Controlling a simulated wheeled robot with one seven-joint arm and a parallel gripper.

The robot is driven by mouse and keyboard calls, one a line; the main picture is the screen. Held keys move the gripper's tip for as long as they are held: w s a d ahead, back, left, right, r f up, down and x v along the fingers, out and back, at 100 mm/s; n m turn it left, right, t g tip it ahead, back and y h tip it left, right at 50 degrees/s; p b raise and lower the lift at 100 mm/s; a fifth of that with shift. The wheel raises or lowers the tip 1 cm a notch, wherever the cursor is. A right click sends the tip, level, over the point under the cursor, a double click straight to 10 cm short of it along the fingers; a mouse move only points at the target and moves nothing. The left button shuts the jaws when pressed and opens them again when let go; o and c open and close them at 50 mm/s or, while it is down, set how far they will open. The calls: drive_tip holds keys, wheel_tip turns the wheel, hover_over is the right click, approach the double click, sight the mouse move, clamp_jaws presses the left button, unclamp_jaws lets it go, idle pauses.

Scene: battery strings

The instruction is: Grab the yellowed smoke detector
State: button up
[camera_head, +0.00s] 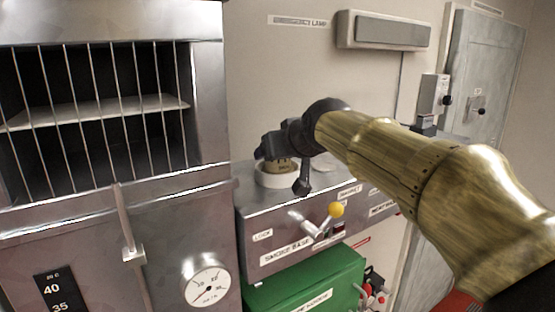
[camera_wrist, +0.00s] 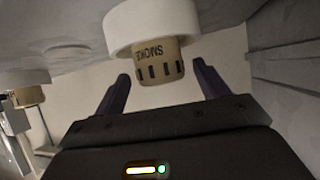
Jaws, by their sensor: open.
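The yellowed smoke detector (camera_wrist: 158,64) is a tan, slotted cylinder marked SMOKE, seated in a white round base (camera_wrist: 150,27) in the wrist view. In the head view the detector (camera_head: 279,167) shows partly behind my gripper, above its white base (camera_head: 268,181) on the steel box top. My gripper (camera_wrist: 160,74) is open, with one dark finger on each side of the detector and visible gaps between. In the head view my gripper (camera_head: 278,150) hides part of the detector.
A second tan detector (camera_wrist: 25,96) in a white base (camera_wrist: 24,78) stands to the left in the wrist view. The steel box (camera_head: 262,220) carries a yellow-knobbed lever (camera_head: 336,210) at its front. A barred steel cabinet (camera_head: 105,225) stands close on the left. A green case (camera_head: 320,284) is below.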

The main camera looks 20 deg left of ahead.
drive_tip(key=shift+s+r, duration=0.1)
drive_tip(key=shift+s, duration=0.1)
drive_tip(key=shift+w, duration=0.1)
drive_tip(key=c, duration=1.1)
wheel_tip(320, 180, up, 9)
drive_tip(key=shift+w, duration=0.1)
drive_tip(key=shift+s+r, duration=0.25)
drive_tip(key=shift+r, duration=0.25)
drive_tip(key=shift+w, duration=0.1)
